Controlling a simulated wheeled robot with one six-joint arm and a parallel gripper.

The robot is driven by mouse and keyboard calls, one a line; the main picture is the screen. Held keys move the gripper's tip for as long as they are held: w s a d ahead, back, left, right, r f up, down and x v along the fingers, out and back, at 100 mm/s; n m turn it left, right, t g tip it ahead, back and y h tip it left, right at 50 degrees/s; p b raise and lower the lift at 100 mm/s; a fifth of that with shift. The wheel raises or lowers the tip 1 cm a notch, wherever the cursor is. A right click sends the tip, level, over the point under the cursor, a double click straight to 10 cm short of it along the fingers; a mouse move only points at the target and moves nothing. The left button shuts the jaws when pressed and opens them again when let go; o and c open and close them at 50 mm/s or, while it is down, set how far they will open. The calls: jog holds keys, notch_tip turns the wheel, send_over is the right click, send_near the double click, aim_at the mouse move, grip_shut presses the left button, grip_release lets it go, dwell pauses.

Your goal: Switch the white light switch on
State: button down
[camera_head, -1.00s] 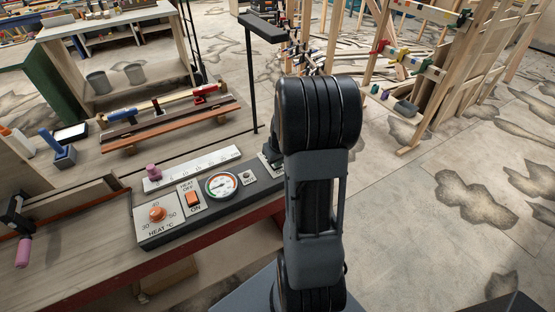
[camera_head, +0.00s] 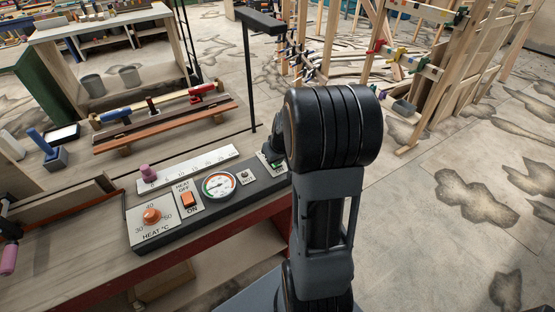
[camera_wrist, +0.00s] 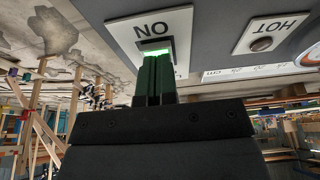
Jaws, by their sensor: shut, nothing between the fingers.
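The switch plate (camera_wrist: 142,24) is a white plate fixed on the dark control panel, with "ON" upside down in the wrist view. My gripper (camera_wrist: 157,60) is shut and empty, its fingertips right at the switch opening below the lettering. A bright green glow (camera_wrist: 152,52) shows at the fingertips. The fingers hide most of the switch, so I cannot see its tilt or whether they touch it. In the head view the plate (camera_head: 268,160) is at the right end of the panel, partly behind my arm.
The panel also carries an orange heat knob (camera_head: 152,216), an orange heat rocker switch (camera_head: 187,199), a round gauge (camera_head: 219,186) and a small "HOT" lamp (camera_head: 244,175). A white slider scale (camera_head: 195,166) lies behind them. A black post (camera_head: 249,80) rises behind the panel.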

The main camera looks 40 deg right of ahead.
jog(key=shift+w+r, duration=0.2)
jog(key=shift+w, duration=0.2)
jog(key=shift+r, duration=0.15)
jog(key=p+v, duration=0.1)
jog(key=v, duration=0.1)
jog(key=p+v, duration=0.2)
jog(key=shift+w+d+r, duration=0.1)
jog(key=shift+w, duration=0.3)
jog(key=s+b+v, duration=0.1)
jog(key=v, duration=0.8)
jog(key=shift+s, duration=0.5)
